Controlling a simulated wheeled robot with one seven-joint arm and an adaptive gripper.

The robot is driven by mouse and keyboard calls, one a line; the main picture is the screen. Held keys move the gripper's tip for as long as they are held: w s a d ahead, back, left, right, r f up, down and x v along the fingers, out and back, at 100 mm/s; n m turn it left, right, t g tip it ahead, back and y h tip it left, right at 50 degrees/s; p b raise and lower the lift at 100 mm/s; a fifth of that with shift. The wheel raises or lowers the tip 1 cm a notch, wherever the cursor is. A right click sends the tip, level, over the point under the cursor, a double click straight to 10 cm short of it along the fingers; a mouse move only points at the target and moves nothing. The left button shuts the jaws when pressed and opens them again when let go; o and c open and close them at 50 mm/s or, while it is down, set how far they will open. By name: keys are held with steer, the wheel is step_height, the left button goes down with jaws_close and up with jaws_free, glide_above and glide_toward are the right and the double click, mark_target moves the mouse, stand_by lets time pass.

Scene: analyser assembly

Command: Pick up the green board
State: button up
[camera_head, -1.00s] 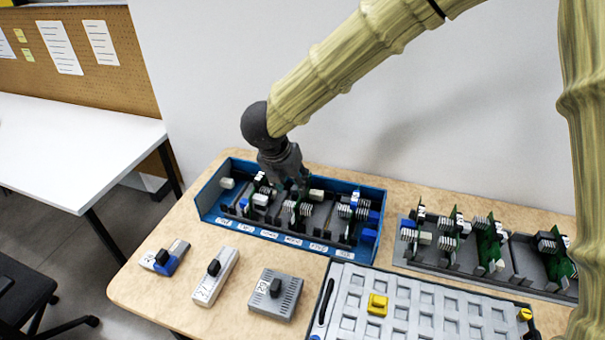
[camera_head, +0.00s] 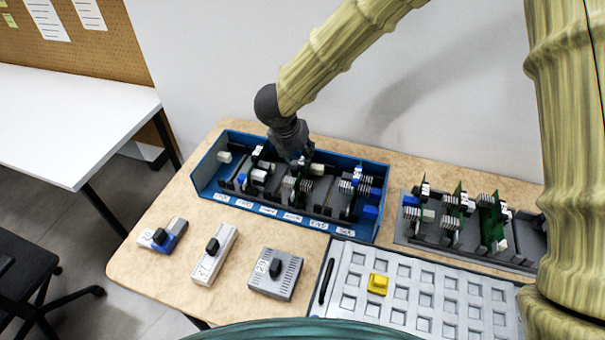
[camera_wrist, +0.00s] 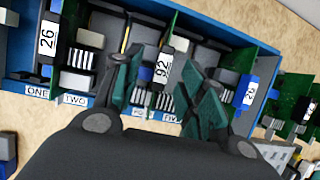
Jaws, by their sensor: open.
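The blue tray (camera_head: 207,176) stands near the table's back edge and holds several upright green boards with white and grey blocks. My gripper (camera_head: 300,158) is over the middle of this tray, pointing down. In the wrist view the gripper (camera_wrist: 162,62) is open, its two teal fingers apart. Other green boards (camera_wrist: 268,72) stand in slots to the right.
A grey tray (camera_head: 425,237) with more green boards stands to the right. A pale grid plate (camera_head: 345,318) with a yellow block (camera_head: 378,284) lies in front.

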mark_target(302, 161)
steer(key=x, duration=0.3)
steer(key=p+x, duration=0.1)
steer(key=shift+s+d+f, duration=0.2)
steer(key=shift+s, duration=0.05)
jaws_close()
